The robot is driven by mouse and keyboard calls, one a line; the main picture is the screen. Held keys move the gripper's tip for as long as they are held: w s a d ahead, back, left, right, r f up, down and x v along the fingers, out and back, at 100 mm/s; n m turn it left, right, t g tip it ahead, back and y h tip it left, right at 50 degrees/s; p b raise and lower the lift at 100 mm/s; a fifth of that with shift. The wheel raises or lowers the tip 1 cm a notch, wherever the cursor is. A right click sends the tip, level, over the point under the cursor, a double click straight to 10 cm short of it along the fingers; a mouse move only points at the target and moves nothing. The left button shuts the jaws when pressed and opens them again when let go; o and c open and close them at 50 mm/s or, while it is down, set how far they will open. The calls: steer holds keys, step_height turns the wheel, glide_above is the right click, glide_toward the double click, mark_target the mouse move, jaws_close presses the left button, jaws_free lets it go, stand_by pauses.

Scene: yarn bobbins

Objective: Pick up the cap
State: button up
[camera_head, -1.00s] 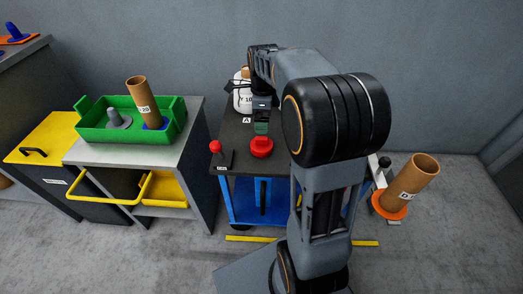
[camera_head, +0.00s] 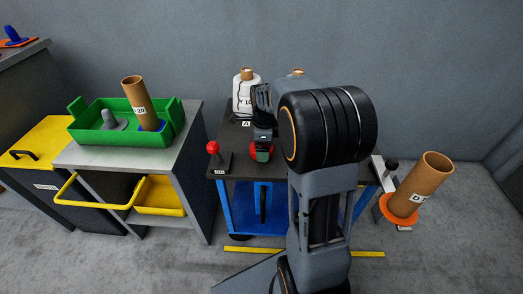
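A round red piece that looks like the cap (camera_head: 269,157) sits on the dark top of the blue-framed cart (camera_head: 236,164). My gripper (camera_head: 262,152) points down right over it, and its greenish fingers cover most of the red piece. Red shows only around the fingertips. The fingers are too small and too covered to tell whether they are open or shut, or whether they touch the red piece.
A red-knobbed lever (camera_head: 213,148) stands at the cart's left edge. White bobbins (camera_head: 246,92) stand at its back. Left is a green tray (camera_head: 90,133) with a brown tube (camera_head: 136,97) and grey cone. Another tube (camera_head: 425,180) stands on an orange disc at right.

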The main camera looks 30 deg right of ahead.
steer(key=shift+f, duration=0.75)
steer(key=shift+r, duration=0.1)
steer(key=c, duration=0.7)
steer(key=shift+c, duration=0.2)
steer(key=shift+r+p, duration=0.4)
steer(key=shift+r, duration=0.2)
step_height(320, 180, up, 3)
steer(key=shift+f+p, duration=0.15)
steer(key=shift+p, duration=0.65)
steer(key=s+r+p, duration=0.4)
steer(key=s+r, duration=0.5)
steer(key=s, duration=0.5)
steer(key=shift+a, duration=0.2)
